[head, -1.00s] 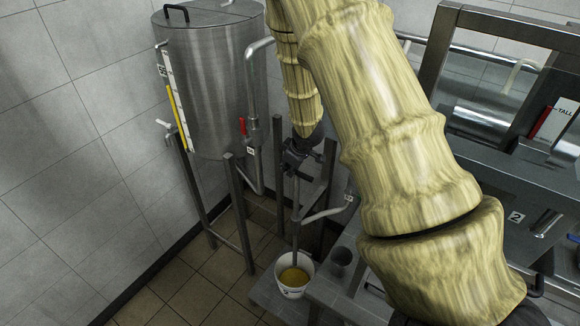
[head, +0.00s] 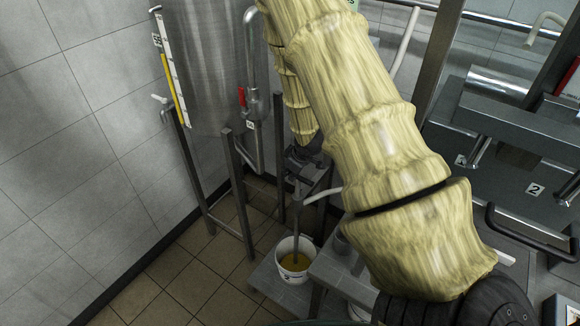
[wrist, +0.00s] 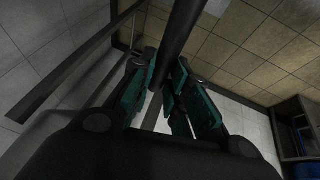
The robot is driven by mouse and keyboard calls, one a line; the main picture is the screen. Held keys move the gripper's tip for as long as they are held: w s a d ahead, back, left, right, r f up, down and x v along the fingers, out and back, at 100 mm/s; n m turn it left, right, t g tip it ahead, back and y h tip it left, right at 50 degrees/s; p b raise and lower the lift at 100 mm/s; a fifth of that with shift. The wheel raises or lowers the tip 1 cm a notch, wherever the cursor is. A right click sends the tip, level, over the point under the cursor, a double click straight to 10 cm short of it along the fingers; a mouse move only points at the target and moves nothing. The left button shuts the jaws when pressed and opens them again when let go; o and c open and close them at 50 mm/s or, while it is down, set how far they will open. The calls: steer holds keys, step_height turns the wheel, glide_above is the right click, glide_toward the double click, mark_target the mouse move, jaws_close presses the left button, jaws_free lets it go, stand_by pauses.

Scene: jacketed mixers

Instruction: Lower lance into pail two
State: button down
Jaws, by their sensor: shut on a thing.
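The lance (head: 296,222) is a thin grey rod, standing close to upright. My gripper (head: 304,168) is shut on its upper part, small and dark in the head view. The wrist view shows the teal finger pads (wrist: 163,88) on either side of the dark rod (wrist: 182,35). The lance's lower end is over the mouth of a white pail (head: 293,276) with yellow contents and seems to be inside it. I cannot tell how deep it is or whether it touches. No number is readable on this pail.
A steel tank (head: 205,75) on legs stands behind left. The pail stands on a low grey platform (head: 268,285) beside a higher step. Tiled floor at left is clear.

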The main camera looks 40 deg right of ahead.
step_height(320, 180, down, 2)
steer(key=shift+f+b, duration=0.2)
steer(key=shift+b, duration=0.2)
steer(key=shift+s, duration=0.1)
steer(key=c, duration=1.4)
jaws_free()
steer(key=shift+f, duration=0.2)
steer(key=shift+o, duration=0.2)
steer(key=shift+r, duration=0.1)
steer(key=shift+r, duration=0.2)
steer(key=shift+r, duration=0.25)
steer(key=v, duration=1.1)
steer(key=shift+s, duration=0.1)
